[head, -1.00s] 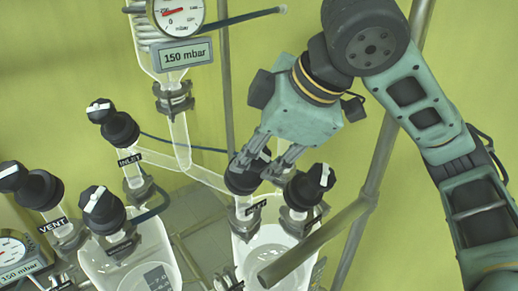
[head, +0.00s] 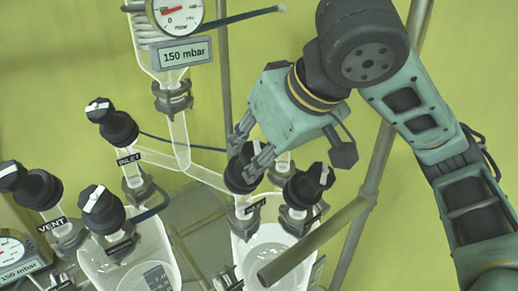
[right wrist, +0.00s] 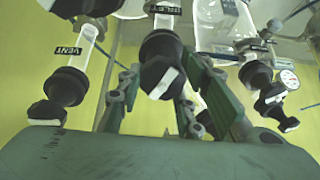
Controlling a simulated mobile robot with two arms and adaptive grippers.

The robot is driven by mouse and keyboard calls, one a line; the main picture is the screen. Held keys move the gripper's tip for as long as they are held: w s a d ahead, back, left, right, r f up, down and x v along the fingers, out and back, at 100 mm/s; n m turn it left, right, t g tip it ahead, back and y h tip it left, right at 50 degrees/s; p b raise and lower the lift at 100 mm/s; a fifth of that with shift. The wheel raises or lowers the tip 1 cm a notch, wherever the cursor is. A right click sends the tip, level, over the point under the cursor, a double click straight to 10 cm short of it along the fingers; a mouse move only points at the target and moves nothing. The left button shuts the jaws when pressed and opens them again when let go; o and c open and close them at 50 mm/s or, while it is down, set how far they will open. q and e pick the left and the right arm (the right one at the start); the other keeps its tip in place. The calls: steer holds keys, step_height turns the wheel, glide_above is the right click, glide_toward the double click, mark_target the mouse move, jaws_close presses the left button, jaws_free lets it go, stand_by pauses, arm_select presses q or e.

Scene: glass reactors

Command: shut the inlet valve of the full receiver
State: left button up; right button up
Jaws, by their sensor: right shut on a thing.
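My right gripper (head: 250,162) is shut on the black knob of the inlet valve (head: 238,178) above the right receiver (head: 240,252). The right wrist view shows this knob (right wrist: 158,58), with a white mark, between the two fingers (right wrist: 165,92). A label, upside down and seemingly INLET (right wrist: 166,10), is on its stem. In the head view the fingers hide much of the knob top, so its exact angle is unclear. A pale round surface shows inside the right receiver. My left gripper is not in view.
A second valve knob (head: 308,186) stands close right of the held one. The left receiver (head: 100,262) has its own INLET valve (head: 113,124) and another knob (head: 102,207). A VENT valve (head: 38,187) is at far left. Metal rods (head: 318,240) cross at right. A gauge display (head: 185,53) reads 150 mbar.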

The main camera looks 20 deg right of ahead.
steer(key=m, duration=0.5)
steer(key=shift+r, duration=0.3)
steer(key=m+h, duration=0.1)
steer(key=m, duration=0.3)
steer(key=shift+m, duration=0.3)
steer(key=m, duration=0.6)
steer(key=shift+a+f, duration=0.1)
steer(key=shift+f, duration=0.05)
steer(key=m, duration=0.3)
steer(key=shift+s+f+h, duration=0.1)
steer(key=shift+h, duration=0.2)
steer(key=m+b, duration=0.1)
steer(key=b, duration=0.2)
steer(key=m+b, duration=0.2)
steer(key=b, duration=0.2)
steer(key=shift+a+f+g, duration=0.1)
steer(key=shift+f+g, duration=0.3)
steer(key=m+b, duration=0.5)
steer(key=b, duration=1.4)
steer(key=shift+a+m+g, duration=0.15)
steer(key=shift+m+g, duration=0.15)
steer(key=shift+m, duration=0.1)
steer(key=shift+r+m+b, duration=0.15)
steer(key=shift+m+b, duration=0.45)
steer(key=shift+b, duration=0.65)
